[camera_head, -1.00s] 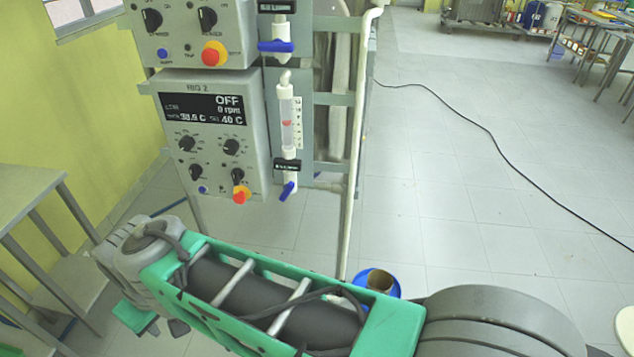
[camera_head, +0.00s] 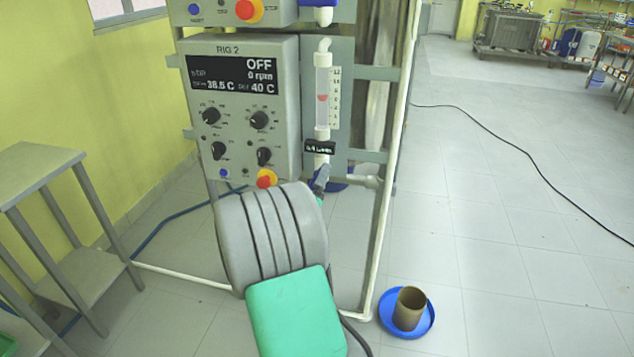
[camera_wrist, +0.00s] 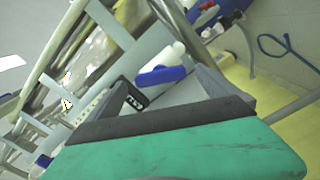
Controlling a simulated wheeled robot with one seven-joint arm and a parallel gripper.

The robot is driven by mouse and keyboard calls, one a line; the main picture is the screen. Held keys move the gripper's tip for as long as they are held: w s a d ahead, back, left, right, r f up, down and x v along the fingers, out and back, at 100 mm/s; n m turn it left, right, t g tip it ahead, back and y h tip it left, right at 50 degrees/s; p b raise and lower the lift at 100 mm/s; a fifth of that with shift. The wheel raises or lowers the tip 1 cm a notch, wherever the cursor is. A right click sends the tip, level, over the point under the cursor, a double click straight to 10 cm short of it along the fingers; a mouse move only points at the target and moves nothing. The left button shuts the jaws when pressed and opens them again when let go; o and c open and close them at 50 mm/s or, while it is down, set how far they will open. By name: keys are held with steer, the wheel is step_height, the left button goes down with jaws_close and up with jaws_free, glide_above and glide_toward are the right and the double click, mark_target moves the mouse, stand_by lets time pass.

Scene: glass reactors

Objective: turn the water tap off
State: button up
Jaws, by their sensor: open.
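A tap with a blue handle (camera_wrist: 163,75) and a white pipe end (camera_wrist: 178,50) shows in the wrist view, just beyond my gripper (camera_wrist: 172,95). The handle lies crosswise in front of the jaws; I cannot tell whether they touch it. In the head view my gripper (camera_head: 322,182) reaches the bottom of the flow tube (camera_head: 322,97), below a black label (camera_head: 319,148), and my wrist hides most of the lower tap. The tube has a red float partway up. My gripper is open and holds nothing visible. Another blue tap handle (camera_head: 318,3) is cut off at the top edge.
The control box (camera_head: 243,105) marked RIG 2 reads OFF and stands close left of my gripper. A white upright pipe (camera_head: 393,190) runs at the right. A brown cup in a blue dish (camera_head: 428,325) is on the floor.

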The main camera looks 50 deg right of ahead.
steer(key=x, duration=0.3)
steer(key=shift+w+d, duration=0.2)
steer(key=shift+d, duration=0.1)
steer(key=c, duration=1.4)
